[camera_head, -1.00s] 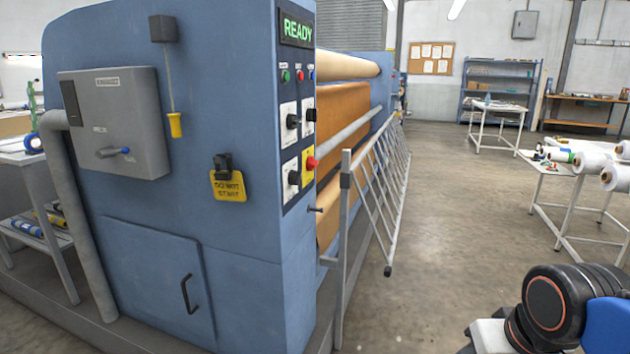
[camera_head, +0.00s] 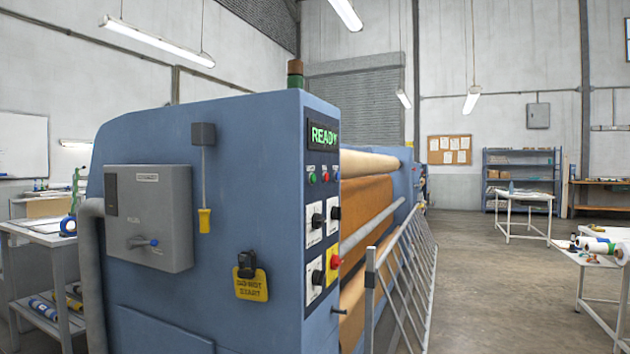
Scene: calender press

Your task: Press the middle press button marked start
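The blue calender press (camera_head: 210,250) fills the left and middle of the head view. A green READY display (camera_head: 323,136) is lit on its narrow control face. Black rotary knobs on white plates and a red emergency knob on yellow (camera_head: 335,262) sit lower. A yellow "DO NOT START" tag (camera_head: 251,285) hangs from a black padlock on the press side. My gripper is not in view.
A slanted metal guard gate (camera_head: 405,280) stands right of the control face. A grey box with a lever (camera_head: 148,218) and a yellow pull handle (camera_head: 204,220) are on the press side. The concrete floor (camera_head: 490,280) is open at right, before white tables.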

